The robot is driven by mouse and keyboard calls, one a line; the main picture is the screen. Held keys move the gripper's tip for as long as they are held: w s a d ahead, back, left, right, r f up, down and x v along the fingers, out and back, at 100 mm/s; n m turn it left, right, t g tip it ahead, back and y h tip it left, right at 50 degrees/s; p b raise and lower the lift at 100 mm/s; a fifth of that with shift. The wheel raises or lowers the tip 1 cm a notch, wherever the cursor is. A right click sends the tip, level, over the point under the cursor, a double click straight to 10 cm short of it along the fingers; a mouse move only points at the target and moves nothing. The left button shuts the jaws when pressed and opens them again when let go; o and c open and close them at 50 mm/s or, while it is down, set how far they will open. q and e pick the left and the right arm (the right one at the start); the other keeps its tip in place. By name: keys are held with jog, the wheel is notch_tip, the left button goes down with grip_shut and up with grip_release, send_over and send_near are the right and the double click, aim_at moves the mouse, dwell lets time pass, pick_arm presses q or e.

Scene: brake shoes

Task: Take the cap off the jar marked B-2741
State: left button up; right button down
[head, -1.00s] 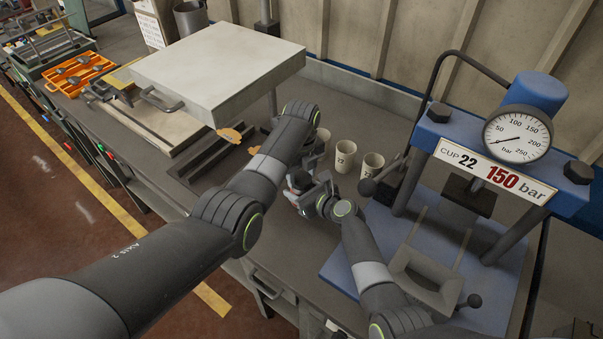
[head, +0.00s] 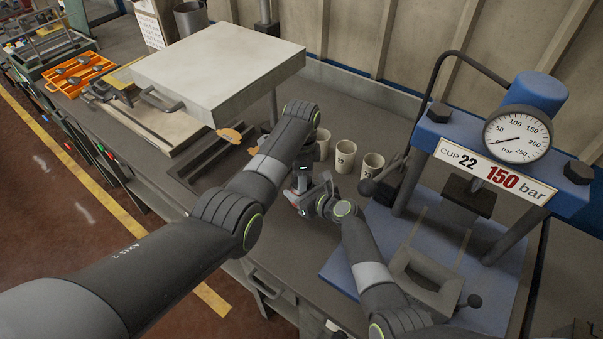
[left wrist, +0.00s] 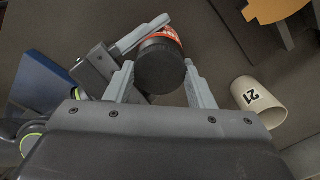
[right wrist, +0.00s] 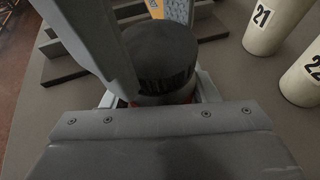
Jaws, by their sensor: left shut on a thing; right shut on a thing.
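The jar (left wrist: 171,34) has a red band, and its black cap (left wrist: 158,68) faces the left wrist camera. The cap also fills the middle of the right wrist view (right wrist: 160,55). My left gripper (left wrist: 160,76) is shut on the cap, a finger on each side. My right gripper (right wrist: 158,98) is shut on the jar body below the cap. In the head view my left gripper (head: 303,188) hangs above the bench, meeting my right one at the jar. The cap sits against the jar; I cannot tell whether it is loose. No marking is readable.
Cream cups (head: 345,157) stand just behind and right of the grippers, one marked 21 (left wrist: 258,101). A blue press (head: 430,137) stands to the right. A large pale slab (head: 215,75) and dark bars (head: 205,160) lie left. Bare bench lies in front.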

pick_arm(q)
jog(key=o, duration=1.1)
jog(key=shift+s, duration=0.1)
jog(key=shift+d, duration=0.1)
jog(key=shift+r, duration=2.3)
jog(key=shift+c, duration=0.5)
jog(key=r+m, duration=0.1)
jog(key=m, duration=0.1)
jog(key=r+m, duration=0.1)
jog(key=m, duration=0.1)
jog(key=w+r+m, duration=0.1)
jog(key=m, duration=0.2)
jog(key=shift+w+d+t, duration=0.1)
jog(key=shift+d+t, duration=0.1)
jog(key=shift+t, duration=0.1)
jog(key=m, duration=0.3)
jog(key=s+m, duration=0.1)
jog(key=m, duration=0.1)
jog(key=shift+a+m, duration=0.25)
jog(key=shift+m, duration=0.05)
notch_tip(320, 180, down, 8)
jog(key=shift+r, duration=0.2)
